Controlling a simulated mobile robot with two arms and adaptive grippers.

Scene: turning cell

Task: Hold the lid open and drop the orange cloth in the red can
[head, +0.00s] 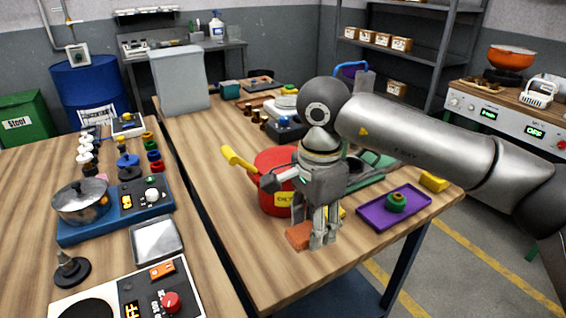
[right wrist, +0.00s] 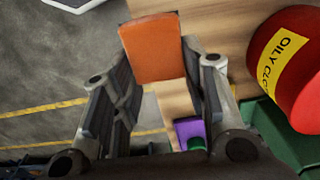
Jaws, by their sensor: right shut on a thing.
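The orange cloth (head: 298,236) is a small flat block shape at the near edge of the wooden table. My right gripper (head: 318,238) points down and is shut on the cloth, which also shows between its fingers in the right wrist view (right wrist: 150,47). I cannot tell if the cloth is clear of the table. The red can (head: 270,163) stands just behind the gripper, with a yellow label and a yellow lever (head: 236,158) sticking up to the left. Its side shows in the right wrist view (right wrist: 306,88). The gripper hides part of the can, and the lid's position is unclear. My left gripper is out of view.
A purple tray (head: 372,214) with a green round part (head: 397,202) lies right of the gripper. A yellow block (head: 434,181) is at the table's right corner. A gap separates this table from the left table, which holds a pot (head: 82,203) and devices.

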